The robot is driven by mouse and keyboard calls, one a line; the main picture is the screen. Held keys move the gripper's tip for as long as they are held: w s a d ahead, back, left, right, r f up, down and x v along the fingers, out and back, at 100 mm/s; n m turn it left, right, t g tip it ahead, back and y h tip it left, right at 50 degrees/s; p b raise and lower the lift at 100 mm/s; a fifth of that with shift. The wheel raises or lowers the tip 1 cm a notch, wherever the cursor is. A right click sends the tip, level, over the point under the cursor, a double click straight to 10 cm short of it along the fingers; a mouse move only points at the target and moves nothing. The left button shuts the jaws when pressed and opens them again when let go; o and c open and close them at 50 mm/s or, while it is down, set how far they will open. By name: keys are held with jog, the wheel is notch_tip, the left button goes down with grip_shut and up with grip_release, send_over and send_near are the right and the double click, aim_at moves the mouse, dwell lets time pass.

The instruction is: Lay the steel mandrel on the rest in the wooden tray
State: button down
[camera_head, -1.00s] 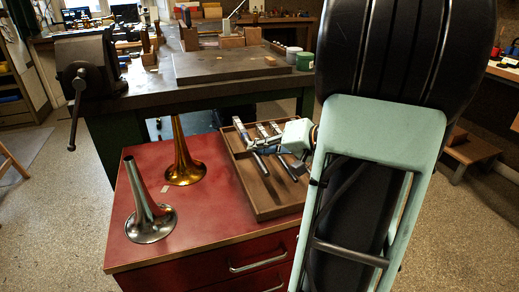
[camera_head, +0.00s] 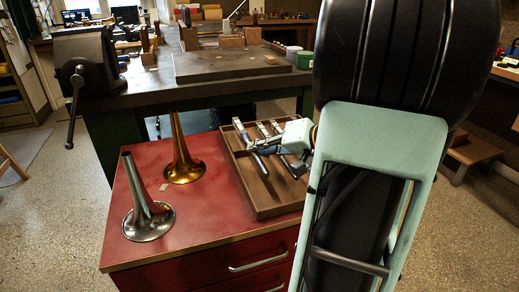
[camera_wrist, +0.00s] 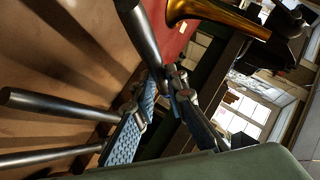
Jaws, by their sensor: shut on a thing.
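The wooden tray (camera_head: 271,211) sits on the red cabinet top, with several dark steel rods at it. My gripper (camera_head: 251,147) reaches in from the right at the tray's left side. In the wrist view my gripper (camera_wrist: 166,88), with blue textured pads, is shut on a steel mandrel (camera_wrist: 141,35), the leftmost rod in the head view (camera_head: 259,165). Two other rods, one upper (camera_wrist: 55,105) and one lower (camera_wrist: 60,158), lie apart from the fingers. The mandrel is over the tray; whether it touches the rest is hidden.
A brass bell (camera_head: 182,160) and a silver bell (camera_head: 147,215) stand on the red cabinet (camera_head: 195,232), left of the tray. Behind is a workbench (camera_head: 150,97) with a vise (camera_head: 85,65) and a flat slab (camera_head: 225,65).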

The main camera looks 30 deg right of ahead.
jog(key=shift+f+b, duration=1.2)
jog(key=shift+f, duration=0.3)
dwell(0.8)
jog(key=c, duration=2)
grip_release()
jog(key=shift+o, duration=0.6)
jog(key=shift+f, duration=0.1)
jog(key=v, duration=1.2)
